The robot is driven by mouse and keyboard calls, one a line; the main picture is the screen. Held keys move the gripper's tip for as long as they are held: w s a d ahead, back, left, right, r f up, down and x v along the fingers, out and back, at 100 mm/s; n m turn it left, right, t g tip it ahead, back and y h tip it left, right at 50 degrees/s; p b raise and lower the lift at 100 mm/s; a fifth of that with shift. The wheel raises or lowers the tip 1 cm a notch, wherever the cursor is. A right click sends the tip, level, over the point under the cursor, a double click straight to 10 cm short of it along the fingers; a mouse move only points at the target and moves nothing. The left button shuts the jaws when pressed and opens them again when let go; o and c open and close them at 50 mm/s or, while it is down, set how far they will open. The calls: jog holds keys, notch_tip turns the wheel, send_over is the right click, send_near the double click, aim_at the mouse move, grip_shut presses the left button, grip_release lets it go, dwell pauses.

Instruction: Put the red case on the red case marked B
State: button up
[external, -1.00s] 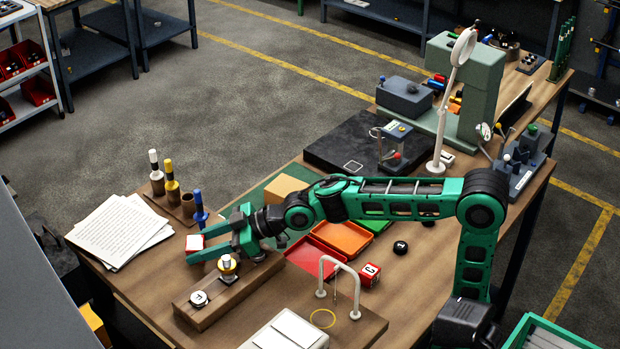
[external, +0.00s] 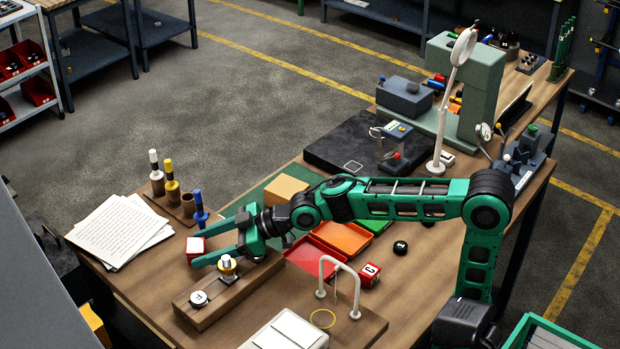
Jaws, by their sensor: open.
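A small red case (external: 195,255) with a white top is at the left of the workbench, near the papers. My gripper (external: 191,249) is open, with its two green fingers pointing left and their tips on either side of this case. Whether a finger touches it, I cannot tell. Another red case (external: 370,275) with a white marked face stands on the bench right of the white hoop stand. Its letter is too small to read surely.
A wooden block (external: 219,293) with a brass-topped peg and a round white-faced piece lies just below my gripper. Upright blue (external: 200,210) and yellow (external: 172,185) handled tools stand behind it. Red (external: 312,257) and orange (external: 341,238) trays and a white hoop (external: 340,262) stand to the right.

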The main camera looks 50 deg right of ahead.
aim_at(202, 242)
jog(key=shift+o, duration=0.4)
jog(key=v, duration=1)
jog(key=shift+s+d, duration=0.2)
jog(key=shift+d, duration=0.05)
jog(key=w+a+r+g, duration=0.1)
jog(key=w+a+h, duration=0.1)
jog(key=shift+w+r+g, duration=0.35)
jog(key=shift+w+g, duration=0.05)
jog(key=w+a+f+h, duration=0.1)
jog(key=w, duration=0.1)
jog(key=w+a+f+g+h, duration=0.1)
jog(key=a, duration=0.1)
jog(key=shift+w+a+f, duration=0.2)
jog(key=shift+w+f, duration=0.2)
jog(key=shift+s+a+x, duration=0.1)
jog(key=shift+a+x, duration=0.1)
jog(key=shift+x, duration=1.1)
jog(key=shift+s+a+x, duration=0.15)
jog(key=shift+x, duration=1.1)
jog(key=shift+r, duration=0.1)
jog(key=c, duration=1.3)
jog(key=shift+r, duration=0.1)
jog(key=shift+c, duration=0.2)
